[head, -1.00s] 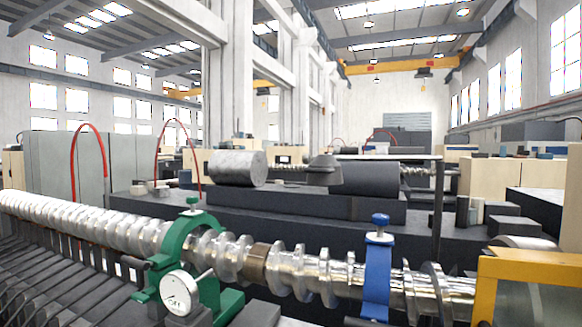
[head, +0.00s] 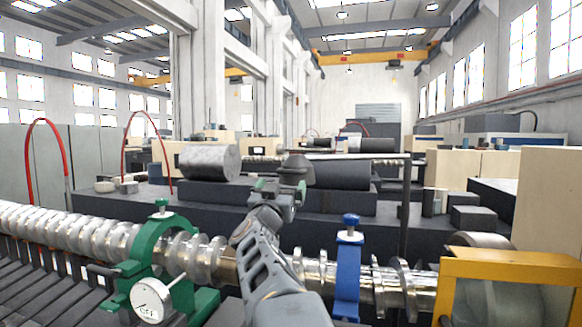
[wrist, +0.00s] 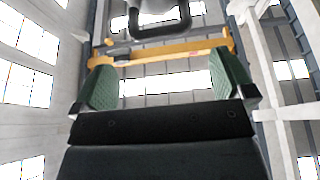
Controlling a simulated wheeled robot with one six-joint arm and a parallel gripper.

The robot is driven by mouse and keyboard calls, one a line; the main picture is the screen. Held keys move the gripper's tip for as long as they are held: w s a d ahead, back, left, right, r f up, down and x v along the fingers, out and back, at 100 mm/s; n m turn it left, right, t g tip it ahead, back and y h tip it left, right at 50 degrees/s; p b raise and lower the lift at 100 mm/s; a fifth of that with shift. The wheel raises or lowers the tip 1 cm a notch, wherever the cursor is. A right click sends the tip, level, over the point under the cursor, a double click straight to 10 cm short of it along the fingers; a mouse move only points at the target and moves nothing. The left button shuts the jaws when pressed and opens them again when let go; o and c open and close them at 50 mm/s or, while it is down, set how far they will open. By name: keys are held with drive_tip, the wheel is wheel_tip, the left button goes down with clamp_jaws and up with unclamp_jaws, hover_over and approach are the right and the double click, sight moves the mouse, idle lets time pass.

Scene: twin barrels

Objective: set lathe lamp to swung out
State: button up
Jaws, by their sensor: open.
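The lathe lamp has a dark grey shade (head: 297,167) at the left end of a thin horizontal bar (head: 365,156). The bar runs to a dark upright post (head: 403,205) on the right. The lamp hangs in front of the gap between two large cylinders. My gripper (head: 280,187) is just below and in front of the shade and partly covers it. In the wrist view my gripper (wrist: 165,82) has its two green-padded fingers wide apart with nothing between them. A dark U-shaped handle (wrist: 160,29) under a grey body lies beyond the fingertips, apart from them.
A long shiny screw shaft (head: 95,234) crosses the front, with a green clamp (head: 133,268) with a dial and a blue clamp (head: 348,268). A yellow-framed guard (head: 535,268) stands at front right. A mottled grey cylinder (head: 210,162) lies behind, left of the lamp.

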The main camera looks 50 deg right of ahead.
sight(288, 174)
drive_tip(key=p+x, duration=0.3)
drive_tip(key=x, duration=0.6)
drive_tip(key=shift+w, duration=0.1)
drive_tip(key=shift+w+d+r, duration=0.1)
drive_tip(key=shift+w+d, duration=0.05)
drive_tip(key=shift+d, duration=0.2)
drive_tip(key=shift+c, duration=0.5)
